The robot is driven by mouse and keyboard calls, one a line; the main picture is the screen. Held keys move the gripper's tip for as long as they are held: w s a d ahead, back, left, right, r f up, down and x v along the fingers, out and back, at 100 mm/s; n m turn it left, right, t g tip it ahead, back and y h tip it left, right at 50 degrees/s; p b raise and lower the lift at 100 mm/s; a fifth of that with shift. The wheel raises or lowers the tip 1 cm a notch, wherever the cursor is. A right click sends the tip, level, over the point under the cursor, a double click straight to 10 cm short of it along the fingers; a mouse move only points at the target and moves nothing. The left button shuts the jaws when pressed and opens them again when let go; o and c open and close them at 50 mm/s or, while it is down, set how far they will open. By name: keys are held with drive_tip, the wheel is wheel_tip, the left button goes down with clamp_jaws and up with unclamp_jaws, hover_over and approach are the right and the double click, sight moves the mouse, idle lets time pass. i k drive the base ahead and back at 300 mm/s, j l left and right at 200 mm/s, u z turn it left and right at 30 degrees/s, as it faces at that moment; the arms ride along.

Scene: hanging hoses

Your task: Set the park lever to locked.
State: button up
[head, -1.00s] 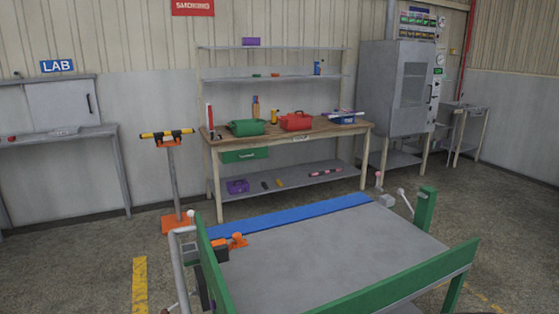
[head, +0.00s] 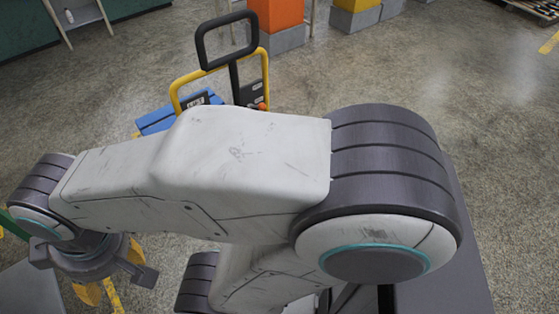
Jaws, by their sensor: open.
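I cannot make out the park lever for certain in the head view. A wheeled truck with a yellow frame (head: 267,75), a black loop handle (head: 228,40) and a blue deck (head: 165,120) stands behind my arm. A small orange knob (head: 262,106) shows at the base of its handle. My arm hides the lower part of this truck. My gripper (head: 112,278) is at the lower left, pointing down, partly hidden by my wrist. Its yellow and grey parts show around the wrist, apart from the truck. It is open, and I see nothing held in it.
A grey flat surface (head: 30,292) lies at the lower left, beside my gripper. An orange block (head: 276,15) and a yellow block (head: 357,10) stand on grey bases at the back. A pallet (head: 535,8) is at the far right. The concrete floor on the right is clear.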

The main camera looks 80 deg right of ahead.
sight(261, 107)
drive_tip(key=z, duration=2.5)
drive_tip(key=k+l, duration=0.35)
drive_tip(key=k, duration=0.25)
drive_tip(key=i+u, duration=0.05)
